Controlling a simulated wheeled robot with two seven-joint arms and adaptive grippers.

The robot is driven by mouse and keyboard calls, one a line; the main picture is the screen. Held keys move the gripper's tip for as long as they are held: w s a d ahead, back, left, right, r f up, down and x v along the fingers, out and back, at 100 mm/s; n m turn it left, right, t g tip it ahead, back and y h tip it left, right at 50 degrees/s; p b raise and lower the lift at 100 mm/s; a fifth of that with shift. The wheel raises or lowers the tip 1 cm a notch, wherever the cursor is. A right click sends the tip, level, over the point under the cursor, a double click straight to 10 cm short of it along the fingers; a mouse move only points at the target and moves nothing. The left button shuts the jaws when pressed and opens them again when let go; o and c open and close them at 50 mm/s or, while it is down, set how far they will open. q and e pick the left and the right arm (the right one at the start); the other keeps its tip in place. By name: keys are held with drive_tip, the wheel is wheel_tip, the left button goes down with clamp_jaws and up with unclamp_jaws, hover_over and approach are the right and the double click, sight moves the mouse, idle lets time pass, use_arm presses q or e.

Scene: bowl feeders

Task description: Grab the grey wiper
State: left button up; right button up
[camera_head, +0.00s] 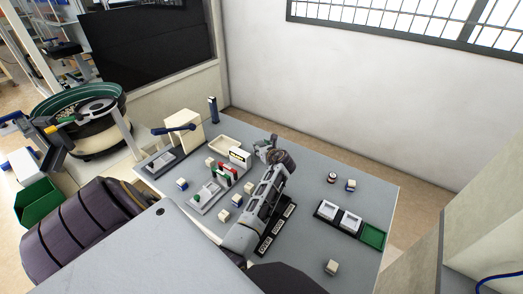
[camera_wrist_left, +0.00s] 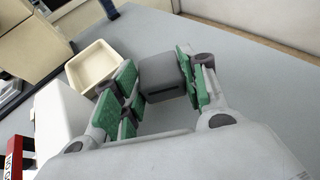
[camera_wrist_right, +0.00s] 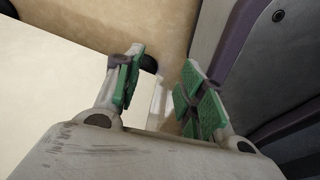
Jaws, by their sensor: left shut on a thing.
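The grey wiper (camera_wrist_left: 163,77) is a dark grey block between the fingers of my left gripper (camera_wrist_left: 158,82) in the left wrist view. In the head view my left gripper (camera_head: 268,149) is over the back part of the grey table, right of the cream tray; the wiper is too small to make out clearly there. My right gripper (camera_wrist_right: 160,88) shows only in the right wrist view. Its fingers are apart with nothing between them.
The grey table (camera_head: 308,160) holds a cream tray (camera_head: 232,147), several small cubes, and a red and green fixture (camera_head: 224,174). A green bin (camera_head: 373,237) and white-topped dark holders (camera_head: 327,210) are at the right. A bowl feeder (camera_head: 80,110) stands at the left.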

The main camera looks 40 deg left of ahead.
use_arm(q)
wheel_tip(320, 180, up, 6)
drive_tip(key=shift+r+p, duration=0.2)
drive_tip(key=shift+p, duration=0.35)
drive_tip(key=shift+r, duration=0.75)
use_arm(e)
drive_tip(key=s, duration=0.1)
drive_tip(key=s+d, duration=0.1)
drive_tip(key=s, duration=0.1)
drive_tip(key=shift+s+d+r, duration=0.1)
drive_tip(key=shift+s+d, duration=0.05)
drive_tip(key=shift+d, duration=0.1)
